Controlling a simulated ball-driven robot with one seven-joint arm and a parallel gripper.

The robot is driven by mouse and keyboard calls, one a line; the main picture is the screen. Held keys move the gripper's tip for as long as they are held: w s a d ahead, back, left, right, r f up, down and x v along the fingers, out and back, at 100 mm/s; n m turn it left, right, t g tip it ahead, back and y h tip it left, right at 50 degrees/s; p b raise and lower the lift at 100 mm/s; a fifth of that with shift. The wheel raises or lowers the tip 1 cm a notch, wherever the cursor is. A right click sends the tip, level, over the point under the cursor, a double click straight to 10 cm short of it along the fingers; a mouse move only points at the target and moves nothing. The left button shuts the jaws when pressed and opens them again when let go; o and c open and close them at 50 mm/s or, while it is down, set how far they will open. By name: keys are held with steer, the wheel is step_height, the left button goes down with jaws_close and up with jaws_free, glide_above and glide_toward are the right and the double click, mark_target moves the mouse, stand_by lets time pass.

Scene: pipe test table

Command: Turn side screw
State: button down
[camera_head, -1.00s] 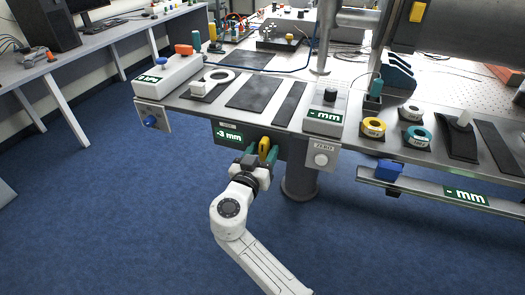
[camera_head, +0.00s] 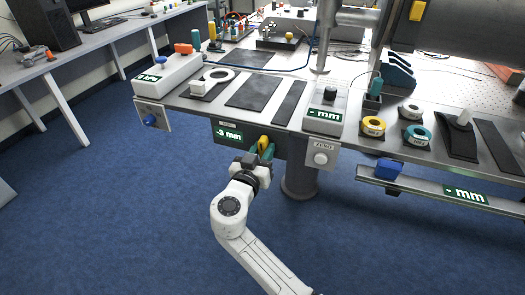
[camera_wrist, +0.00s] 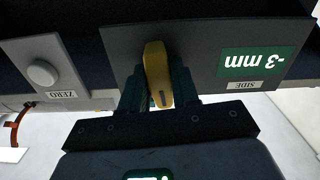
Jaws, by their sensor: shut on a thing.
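The side screw has a yellow handle (camera_head: 263,142) on the front panel below the table edge. Beside it, the panel's green display (camera_head: 228,134) reads "-3 mm". In the wrist view the yellow handle (camera_wrist: 156,72) stands out from the dark panel, and the display (camera_wrist: 257,62) appears upside down above a "SIDE" label. My gripper (camera_head: 260,150) has its dark green fingers closed on the handle from both sides. In the wrist view my gripper (camera_wrist: 158,88) covers the handle's lower flanks.
A white box with a round ZERO button (camera_head: 320,158) is to the right of the screw. A panel with a blue knob (camera_head: 151,121) is to the left. A table leg (camera_head: 300,180) stands behind my arm. The blue floor (camera_head: 120,220) in front is clear.

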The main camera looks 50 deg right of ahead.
steer(key=n, duration=0.5)
steer(key=shift+n, duration=0.4)
steer(key=n+p, duration=0.1)
steer(key=n, duration=0.5)
steer(key=shift+r, duration=0.1)
steer(key=n+p, duration=0.3)
steer(key=n, duration=0.2)
steer(key=shift+n, duration=0.4)
steer(key=n+p, duration=0.2)
steer(key=n, duration=0.1)
steer(key=shift+n+p, duration=1)
steer(key=shift+n, duration=0.5)
steer(key=c, duration=0.9)
jaws_free()
